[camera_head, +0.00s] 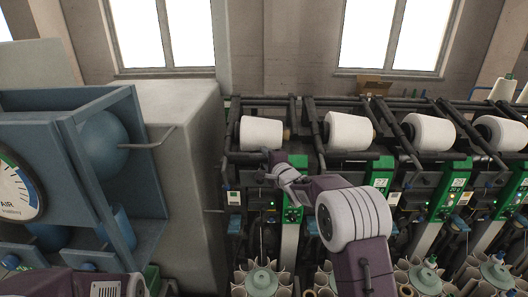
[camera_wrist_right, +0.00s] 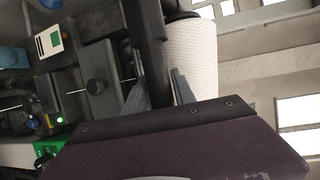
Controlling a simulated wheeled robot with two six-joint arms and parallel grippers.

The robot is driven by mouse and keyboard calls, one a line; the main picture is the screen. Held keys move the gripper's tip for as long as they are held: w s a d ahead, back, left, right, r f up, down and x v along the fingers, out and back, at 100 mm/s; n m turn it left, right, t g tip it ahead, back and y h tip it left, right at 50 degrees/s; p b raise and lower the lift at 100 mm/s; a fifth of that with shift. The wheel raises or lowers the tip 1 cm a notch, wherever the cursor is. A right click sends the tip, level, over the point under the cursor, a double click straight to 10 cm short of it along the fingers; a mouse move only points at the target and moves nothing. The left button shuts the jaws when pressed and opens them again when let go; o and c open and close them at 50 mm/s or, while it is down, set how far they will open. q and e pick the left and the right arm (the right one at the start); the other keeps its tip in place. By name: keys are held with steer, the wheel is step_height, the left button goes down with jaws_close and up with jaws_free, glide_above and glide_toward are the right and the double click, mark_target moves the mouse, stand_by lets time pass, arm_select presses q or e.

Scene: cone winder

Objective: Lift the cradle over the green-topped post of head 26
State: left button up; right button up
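The leftmost winding head carries a white cone (camera_head: 261,133) in its dark cradle (camera_head: 292,118). Its green-topped post (camera_head: 298,161) stands just right of and below the cone; its number is hidden or unreadable. My right gripper (camera_head: 268,172) is at the front of this head, below the cone and left of the post. In the wrist view, the two fingers of my right gripper (camera_wrist_right: 160,92) lie on either side of a black bar (camera_wrist_right: 149,45), beside the white cone (camera_wrist_right: 191,58). Whether they press on the bar is unclear. My left gripper is out of view.
More heads with white cones (camera_head: 348,131) stand in a row to the right; the adjacent green panel (camera_head: 380,163) seems to read 27. A grey cabinet (camera_head: 183,180) and a blue frame with an air gauge (camera_head: 18,190) stand at left. Cone holders (camera_head: 262,280) sit below.

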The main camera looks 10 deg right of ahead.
steer(key=shift+w, duration=0.5)
steer(key=shift+a, duration=0.1)
steer(key=shift+c, duration=0.9)
jaws_close()
